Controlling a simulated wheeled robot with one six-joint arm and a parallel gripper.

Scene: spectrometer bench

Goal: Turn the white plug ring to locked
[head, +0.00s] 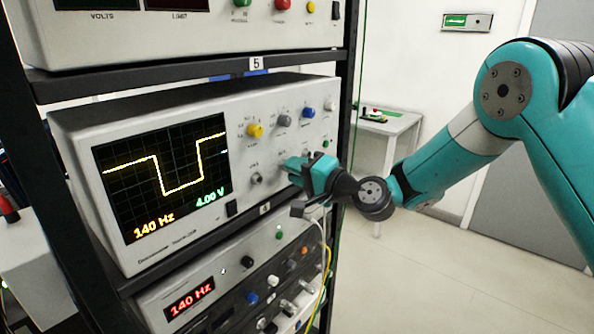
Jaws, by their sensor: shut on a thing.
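My gripper (294,171), teal and dark grey, reaches from the right to the lower right of the oscilloscope's (270,185) front panel. Its jaws are shut at the row of sockets there, on the white plug ring. The jaws and wrist hide the ring, so its turn position and any lock mark cannot be seen. A thin white cable (321,228) hangs down just below my wrist.
The oscilloscope screen shows a yellow square trace, 140 Hz and 4.00 V. A grey socket (257,179) is left of my gripper. Below is a unit with a red 140 Hz display (190,299). A black rack post (349,90) stands close by. Floor at right is clear.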

